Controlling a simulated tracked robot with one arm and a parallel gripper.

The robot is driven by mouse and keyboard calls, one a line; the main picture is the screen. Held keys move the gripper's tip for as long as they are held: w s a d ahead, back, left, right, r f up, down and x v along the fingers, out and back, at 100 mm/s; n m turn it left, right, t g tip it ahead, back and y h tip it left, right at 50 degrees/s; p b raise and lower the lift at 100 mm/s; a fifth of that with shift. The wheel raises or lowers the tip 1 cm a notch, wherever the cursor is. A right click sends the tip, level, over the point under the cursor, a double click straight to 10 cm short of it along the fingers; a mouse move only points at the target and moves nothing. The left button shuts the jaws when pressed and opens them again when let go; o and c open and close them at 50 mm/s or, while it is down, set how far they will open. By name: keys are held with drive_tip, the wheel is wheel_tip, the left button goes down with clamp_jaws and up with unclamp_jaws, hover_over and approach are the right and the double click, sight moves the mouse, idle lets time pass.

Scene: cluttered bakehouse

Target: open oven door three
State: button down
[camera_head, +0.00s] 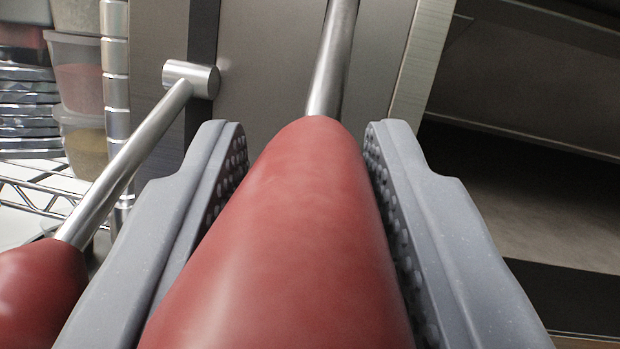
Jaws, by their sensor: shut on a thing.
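My gripper (306,150) has its two grey padded fingers on either side of a red handle grip (285,235) and is shut on it. The grip sits on a steel bar (334,60) that runs up over a grey metal door (262,65). The door's pale edge (424,55) is at its right. Beyond that edge a dark space with ledges, like an oven cavity, lies open to view. No number shows, so I cannot tell which oven door this is. The door's hinge and lower part are hidden.
A second handle with a steel bar (125,165) and red grip (38,297) is close on the left. Behind it stand a wire rack (45,195) with a ribbed post (115,75), stacked clear tubs (80,75) and a stack of metal trays or tins (25,105).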

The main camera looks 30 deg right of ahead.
drive_tip(key=shift+w+d+f, duration=0.15)
drive_tip(key=shift+w+f, duration=0.4)
drive_tip(key=shift+f, duration=0.15)
drive_tip(key=shift+w+r, duration=0.1)
drive_tip(key=shift+r, duration=0.35)
drive_tip(key=c, duration=1.1)
unclamp_jaws()
drive_tip(key=shift+f, duration=0.1)
drive_tip(key=shift+s+a+f+b, duration=0.25)
drive_tip(key=shift+f+b, duration=0.1)
drive_tip(key=shift+f, duration=0.25)
drive_tip(key=shift+s+a+f+b, duration=0.45)
drive_tip(key=shift+s+f+b, duration=0.4)
drive_tip(key=shift+s+f, duration=0.9)
drive_tip(key=shift+s+a+f+b, duration=0.5)
drive_tip(key=shift+s+f+b, duration=0.35)
drive_tip(key=shift+s+f, duration=0.85)
drive_tip(key=shift+s+a+f+b, duration=0.45)
drive_tip(key=shift+s+f+b, duration=0.4)
drive_tip(key=shift+s+f, duration=0.9)
drive_tip(key=shift+w+f, duration=0.35)
drive_tip(key=shift+w, duration=0.05)
